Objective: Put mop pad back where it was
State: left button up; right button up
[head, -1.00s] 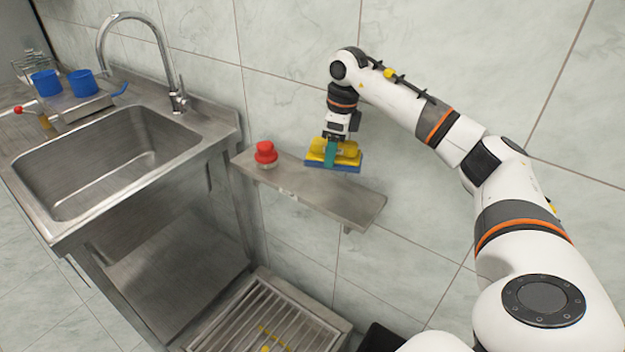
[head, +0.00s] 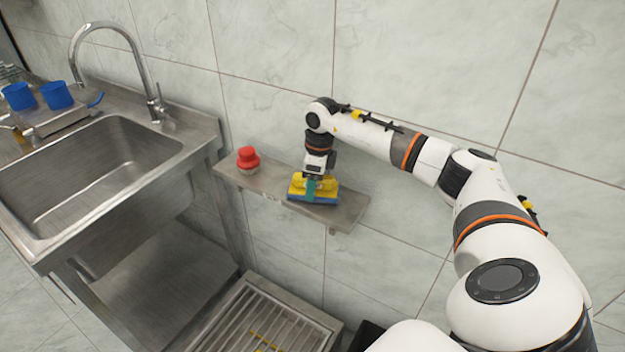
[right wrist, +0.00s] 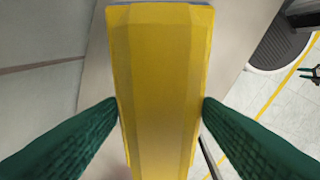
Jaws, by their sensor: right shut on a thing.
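The mop pad (head: 300,190) is a yellow block with a blue underside. In the head view it is at the metal wall shelf (head: 348,213), right of the red-topped object. My right gripper (head: 313,190) points down and is shut on it. In the right wrist view the yellow top of the mop pad (right wrist: 160,75) lies between the two green fingers, which press its sides. The blue underside looks level with the shelf top; I cannot tell for sure whether it touches. My left gripper is in neither view.
A red-topped object (head: 248,157) stands on the shelf's left part. A steel sink (head: 95,170) with a tall faucet (head: 150,80) and blue cups (head: 57,95) is at left. A floor grate (head: 265,325) lies below. The shelf's right end is bare.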

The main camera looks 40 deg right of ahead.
jog(key=shift+f, duration=0.1)
jog(key=o, duration=1.2)
notch_tip(320, 180, up, 12)
jog(key=s+b, duration=0.1)
jog(key=shift+d, duration=0.4)
jog(key=shift+s, duration=0.1)
